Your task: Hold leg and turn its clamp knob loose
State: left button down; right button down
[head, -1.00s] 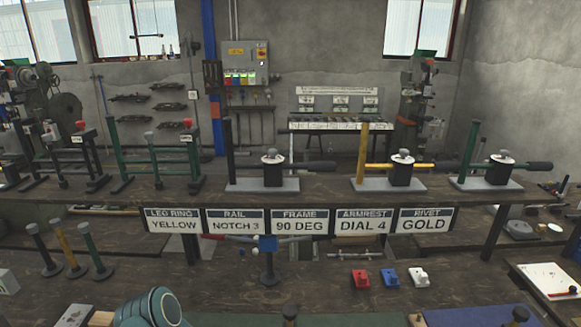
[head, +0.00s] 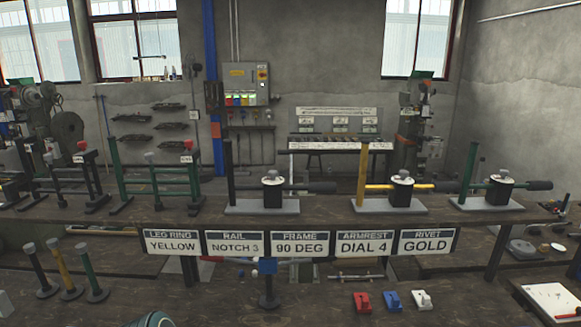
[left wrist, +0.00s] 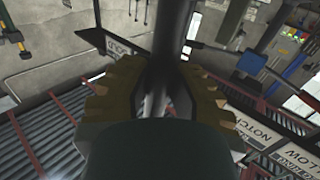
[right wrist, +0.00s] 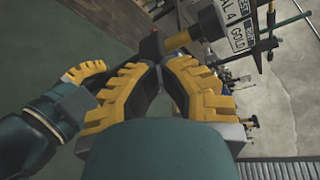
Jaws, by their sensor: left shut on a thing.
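In the left wrist view my left gripper (left wrist: 165,72) is shut on a dark upright bar, likely the leg (left wrist: 170,25), which runs up between its fingers. Its lower end is hidden by the hand. In the right wrist view my left gripper (right wrist: 85,72) shows at the left, beside a dark bar. My right gripper (right wrist: 163,66) has its fingertips close together, near a dark block-like part (right wrist: 151,45). I cannot tell whether that part is the clamp knob, or whether anything is between the tips. Neither gripper shows in the head view.
Dark, yellow and green posts (head: 68,268) stand at the left of the near bench. A stand with a blue clamp (head: 267,268) is mid-bench. Red, blue and white blocks (head: 392,301) lie to its right. Presses (head: 274,193) and label signs (head: 299,243) line the bench behind.

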jog(key=shift+a+f, duration=0.2)
jog(key=shift+f, duration=0.35)
dwell(0.4)
jog(key=shift+a, duration=0.15)
jog(key=s, duration=0.6)
jog(key=shift+r, duration=0.2)
dwell(0.3)
jog(key=w+r, duration=0.1)
jog(key=w, duration=0.5)
dwell(0.6)
